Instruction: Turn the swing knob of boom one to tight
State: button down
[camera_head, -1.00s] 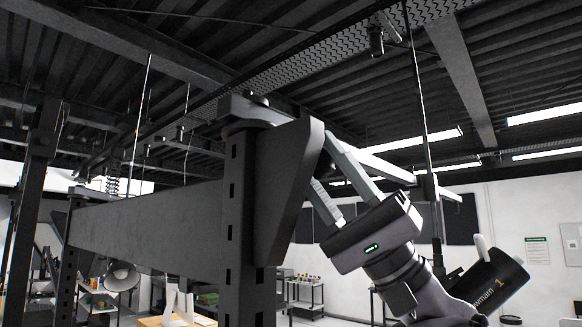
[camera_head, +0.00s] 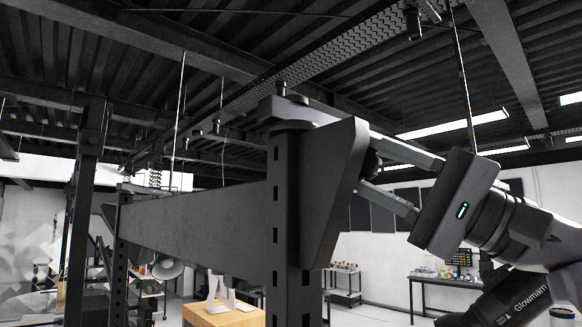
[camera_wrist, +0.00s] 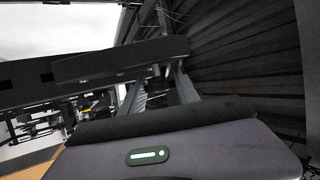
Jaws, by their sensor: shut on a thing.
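My gripper (camera_head: 370,164) reaches in from the right in the head view, behind the dark angled bracket (camera_head: 337,190) on the slotted post. Its two grey fingers straddle a small dark knob (camera_head: 373,163), which shows only in part beside the bracket's right edge. The fingers appear closed on its sides. In the wrist view both fingers (camera_wrist: 160,90) run forward from the gripper body towards a dark bar (camera_wrist: 120,60), and their tips and the knob are hidden there. No label or tight mark is readable.
A long dark beam (camera_head: 190,228) runs left from the slotted post (camera_head: 283,235). A bolt-like cap (camera_head: 282,88) tops the post. Tables with small items (camera_head: 445,277) stand at the back right. A wooden box (camera_head: 222,314) is below the beam.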

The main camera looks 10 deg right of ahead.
dwell(0.3)
jog(key=c, duration=0.9)
grip_release()
jog(key=b+v, duration=0.8)
jog(key=v, duration=0.9)
jog(key=shift+s+d+f, duration=0.1)
jog(key=shift+d, duration=0.1)
